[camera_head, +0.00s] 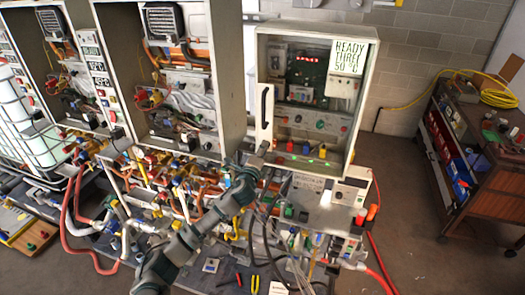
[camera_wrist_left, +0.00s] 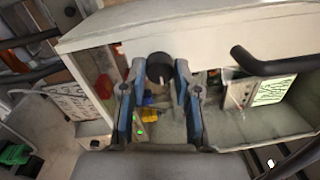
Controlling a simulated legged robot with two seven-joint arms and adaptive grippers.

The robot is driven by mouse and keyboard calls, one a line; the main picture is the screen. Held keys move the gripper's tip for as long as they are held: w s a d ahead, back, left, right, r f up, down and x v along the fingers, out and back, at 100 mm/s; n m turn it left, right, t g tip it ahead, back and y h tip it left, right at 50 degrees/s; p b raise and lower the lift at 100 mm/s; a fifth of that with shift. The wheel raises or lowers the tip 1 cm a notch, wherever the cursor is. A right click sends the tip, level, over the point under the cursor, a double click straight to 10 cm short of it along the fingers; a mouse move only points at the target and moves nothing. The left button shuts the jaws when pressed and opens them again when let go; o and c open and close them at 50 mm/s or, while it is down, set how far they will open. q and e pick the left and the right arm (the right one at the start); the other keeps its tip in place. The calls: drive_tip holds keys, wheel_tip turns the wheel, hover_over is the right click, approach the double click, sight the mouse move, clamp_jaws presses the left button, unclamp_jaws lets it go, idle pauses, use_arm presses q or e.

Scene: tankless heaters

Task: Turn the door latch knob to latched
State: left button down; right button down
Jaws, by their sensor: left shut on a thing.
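The door latch knob (camera_wrist_left: 159,66) is a black round knob with a small pale mark, on the white frame of the cabinet door. In the wrist view my left gripper (camera_wrist_left: 160,72) has its two blue-edged fingers on either side of the knob, shut on it. In the head view the left gripper (camera_head: 259,156) is at the lower left corner of the right-hand cabinet (camera_head: 368,75), and the knob is hidden or too small to make out there. The black door handle (camera_head: 266,106) is above the gripper; it also shows in the wrist view (camera_wrist_left: 262,63). My right gripper is not in view.
A "READY THREE 50 °C" sign (camera_head: 349,57) is at the cabinet's upper right. Two open cabinets stand to the left, the middle one (camera_head: 231,75) close by. Pipes and valves crowd the area below. A wooden cart (camera_head: 462,150) stands at the right, with clear floor before it.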

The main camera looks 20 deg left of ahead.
use_arm(q)
drive_tip(key=shift+f, duration=0.4)
drive_tip(key=c, duration=0.8)
unclamp_jaws()
drive_tip(key=shift+c, duration=0.2)
drive_tip(key=shift+w, duration=0.15)
drive_tip(key=shift+d+r, duration=0.1)
drive_tip(key=s, duration=1.1)
drive_tip(key=shift+s+a+f, duration=0.3)
drive_tip(key=shift+s+f, duration=0.1)
